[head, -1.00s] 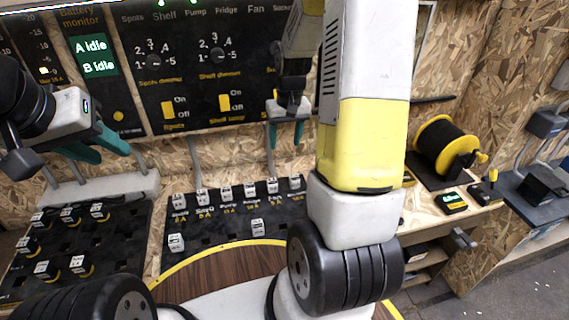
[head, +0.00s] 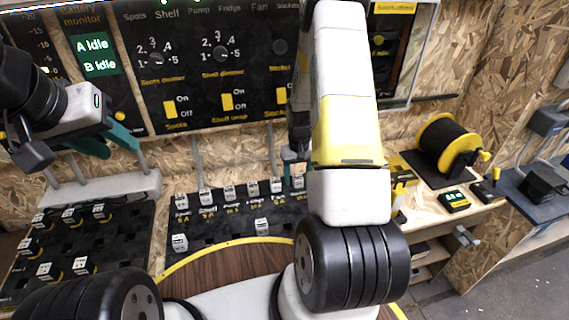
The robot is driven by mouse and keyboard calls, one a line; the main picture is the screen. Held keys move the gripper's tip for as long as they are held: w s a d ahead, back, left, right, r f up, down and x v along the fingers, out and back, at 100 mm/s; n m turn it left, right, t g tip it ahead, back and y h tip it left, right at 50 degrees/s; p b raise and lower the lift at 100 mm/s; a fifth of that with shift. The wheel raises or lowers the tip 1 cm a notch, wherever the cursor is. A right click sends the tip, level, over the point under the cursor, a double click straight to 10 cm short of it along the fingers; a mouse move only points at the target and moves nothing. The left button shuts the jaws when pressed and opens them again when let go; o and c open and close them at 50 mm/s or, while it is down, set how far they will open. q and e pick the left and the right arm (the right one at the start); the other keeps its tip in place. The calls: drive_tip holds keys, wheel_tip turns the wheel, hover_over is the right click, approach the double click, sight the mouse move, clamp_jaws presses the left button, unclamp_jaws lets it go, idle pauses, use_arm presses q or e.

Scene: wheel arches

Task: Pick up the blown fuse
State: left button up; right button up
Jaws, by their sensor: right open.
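A black fuse panel (head: 222,232) lies below the wall board, with a back row of small white-topped fuses, such as a left one (head: 182,201) and a right one (head: 276,186). Two more stand nearer the front, one at the left (head: 180,242) and one at the right (head: 261,226). I cannot tell which fuse is blown. My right gripper (head: 296,168) is at the right end of the back row, mostly hidden behind my own arm, and open. My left gripper (head: 106,143) is open and empty, its teal fingers apart above the left grey rail.
A black tray (head: 75,245) with several white-topped parts lies at the left. The switch board (head: 215,70) stands behind the panel. A yellow cable reel (head: 448,142) and a small green-display meter (head: 454,200) are at the right. A wooden round surface (head: 225,270) lies in front.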

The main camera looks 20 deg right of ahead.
drive_tip(key=shift+f, duration=0.15)
clamp_jaws()
idle(0.4)
